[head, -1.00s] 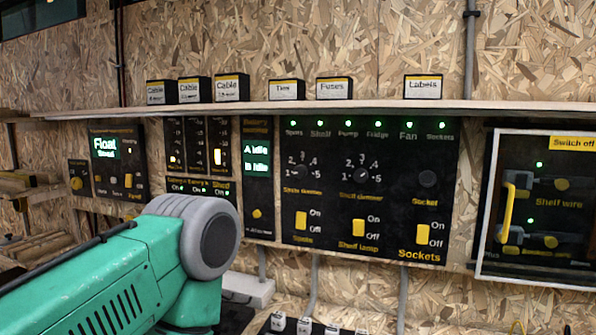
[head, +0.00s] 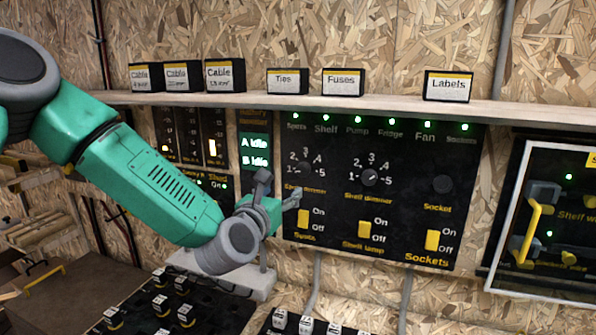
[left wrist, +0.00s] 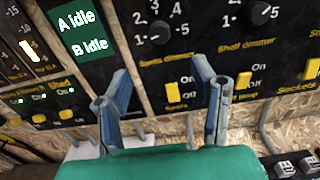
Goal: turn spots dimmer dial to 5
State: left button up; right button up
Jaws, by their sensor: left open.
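The spots dimmer dial (head: 303,170) is a small dark knob on the black panel, inside a printed scale from 1 to 5. It also shows in the left wrist view (left wrist: 159,32) at the top, beyond the fingers; its setting is too small to read surely. My left gripper (head: 280,187) is open and empty, just left of and below the dial in the head view. In the left wrist view its two blue-grey fingers (left wrist: 160,68) stand apart, below the dial and not around it. My right gripper is not in view.
The shelf dimmer dial (head: 369,177) sits to the right. Below the spots dial is the yellow spots switch (head: 303,219). A wooden shelf (head: 400,106) with labelled boxes runs above the panel. A framed box with a yellow handle (head: 532,228) stands at the right.

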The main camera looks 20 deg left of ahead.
aim_at(301, 172)
pick_arm(q)
jog(key=w+p, duration=0.1)
jog(key=w, duration=0.5)
jog(key=w+p, duration=0.1)
jog(key=w, duration=0.6)
jog(key=shift+w+d+p, duration=0.2)
jog(key=shift+w+p, duration=0.1)
jog(key=shift+p, duration=0.05)
jog(key=c, duration=1.1)
